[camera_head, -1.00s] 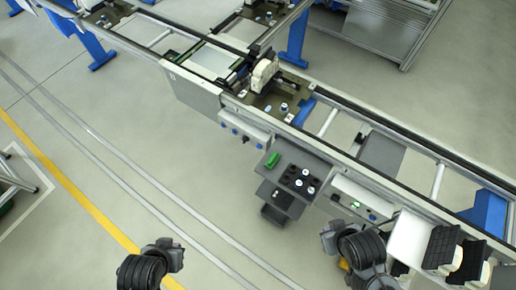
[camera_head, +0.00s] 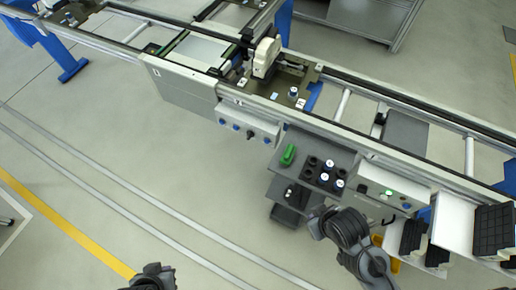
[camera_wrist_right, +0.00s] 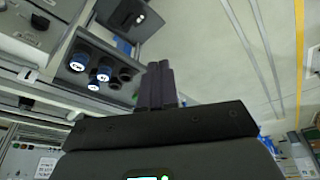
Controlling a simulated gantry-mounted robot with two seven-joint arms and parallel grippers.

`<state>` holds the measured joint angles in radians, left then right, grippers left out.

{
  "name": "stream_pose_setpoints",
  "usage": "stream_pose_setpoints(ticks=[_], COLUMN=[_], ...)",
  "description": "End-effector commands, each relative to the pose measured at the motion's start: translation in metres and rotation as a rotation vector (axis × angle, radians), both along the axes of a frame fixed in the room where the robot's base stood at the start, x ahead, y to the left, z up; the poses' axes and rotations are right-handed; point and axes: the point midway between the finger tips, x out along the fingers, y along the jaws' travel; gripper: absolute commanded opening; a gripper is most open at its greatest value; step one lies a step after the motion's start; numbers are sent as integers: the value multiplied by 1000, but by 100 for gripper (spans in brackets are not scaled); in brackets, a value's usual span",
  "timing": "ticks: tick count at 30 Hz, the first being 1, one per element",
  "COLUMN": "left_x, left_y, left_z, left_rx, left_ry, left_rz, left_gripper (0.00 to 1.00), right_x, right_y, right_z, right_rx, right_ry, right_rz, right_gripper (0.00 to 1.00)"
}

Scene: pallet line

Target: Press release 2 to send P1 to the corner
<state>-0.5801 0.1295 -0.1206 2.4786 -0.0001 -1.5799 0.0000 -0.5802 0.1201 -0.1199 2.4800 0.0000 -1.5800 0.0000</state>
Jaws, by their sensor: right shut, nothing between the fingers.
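A front panel (camera_head: 245,130) with several blue buttons and a dark knob sits on the near conveyor side, below the station. A second panel (camera_head: 390,188) to its right has a lit green button. I cannot read which button is release 2. A grey plate (camera_head: 195,50) lies on the line left of the station, and a dark plate (camera_head: 405,134) lies to the right; I cannot tell which is P1. My right gripper (camera_wrist_right: 160,70) is shut and empty, beside the cup tray in the wrist view. My right arm hides it in the head view. Only a bit of my left arm shows at the bottom.
A black tray (camera_head: 313,186) with blue-and-white capped pieces and a green object (camera_head: 288,155) sit on a shelf in front of the line. A white machine (camera_head: 266,57) stands on the station. Black bins (camera_head: 493,228) stand at right.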

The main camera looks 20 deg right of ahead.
Motion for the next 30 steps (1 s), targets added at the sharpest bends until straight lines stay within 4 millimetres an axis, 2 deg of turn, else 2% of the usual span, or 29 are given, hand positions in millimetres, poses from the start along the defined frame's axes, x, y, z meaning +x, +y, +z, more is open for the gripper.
stream_pose_setpoints(ticks=[1,20,26,30], left_x=[0,0,0,0], left_y=[0,-3,-2,-1], left_z=[-29,-200,-254,-292], left_rx=[-1,-15,-10,-6], left_ry=[0,-1,-1,-1], left_rz=[1,10,7,3], left_gripper=[0,0,0,0], right_x=[0,6,16,32], right_y=[0,2,5,9], right_z=[-29,-201,-256,-295], right_rx=[0,8,24,48], right_ry=[0,-15,-44,-87], right_rz=[0,-10,-31,-61], right_gripper=[0,0,0,0])
